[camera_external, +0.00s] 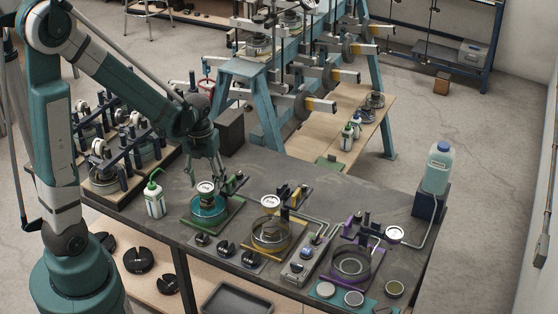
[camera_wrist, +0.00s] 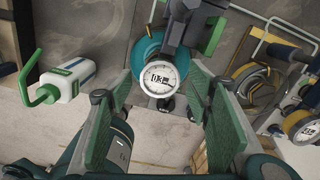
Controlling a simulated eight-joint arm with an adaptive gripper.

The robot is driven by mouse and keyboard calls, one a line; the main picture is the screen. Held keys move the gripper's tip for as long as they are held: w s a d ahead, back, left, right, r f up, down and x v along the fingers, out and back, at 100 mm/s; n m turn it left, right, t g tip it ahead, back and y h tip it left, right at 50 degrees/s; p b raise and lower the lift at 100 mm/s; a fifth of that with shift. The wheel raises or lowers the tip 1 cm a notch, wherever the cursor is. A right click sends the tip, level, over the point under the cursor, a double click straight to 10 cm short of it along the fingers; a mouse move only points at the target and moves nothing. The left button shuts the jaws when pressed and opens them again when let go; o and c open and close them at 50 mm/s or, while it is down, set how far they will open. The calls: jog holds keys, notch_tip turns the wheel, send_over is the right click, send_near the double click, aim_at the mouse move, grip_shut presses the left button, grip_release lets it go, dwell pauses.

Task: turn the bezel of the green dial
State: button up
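The green fixture's dial (camera_external: 206,187) has a round white face with dark markings and stands over a teal bowl (camera_external: 208,210) on a green base plate (camera_external: 190,225). In the wrist view the dial (camera_wrist: 160,78) faces me, with a grey bezel around it and part of the teal bowl (camera_wrist: 146,52) behind. My gripper (camera_external: 212,172) is above this fixture. In the wrist view my gripper (camera_wrist: 161,84) is open, its green-padded fingers on either side of the dial with gaps visible. I cannot tell how far the fingertips are from the dial in depth.
A white bottle with a green nozzle (camera_external: 155,197) stands left of the fixture. A dark post with green parts (camera_wrist: 190,25) rises beside the dial. A yellow fixture (camera_external: 270,232) and purple fixture (camera_external: 352,262) stand to the right. Black knobs (camera_external: 225,248) line the bench's front.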

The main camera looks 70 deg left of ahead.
aim_at(205, 186)
jog(key=c, duration=0.8)
jog(key=shift+c, duration=0.2)
jog(key=shift+n+b, duration=1.1)
jog(key=shift+n, duration=1.2)
jog(key=o, duration=0.9)
jog(key=shift+r, duration=0.2)
jog(key=shift+r, duration=5.8)
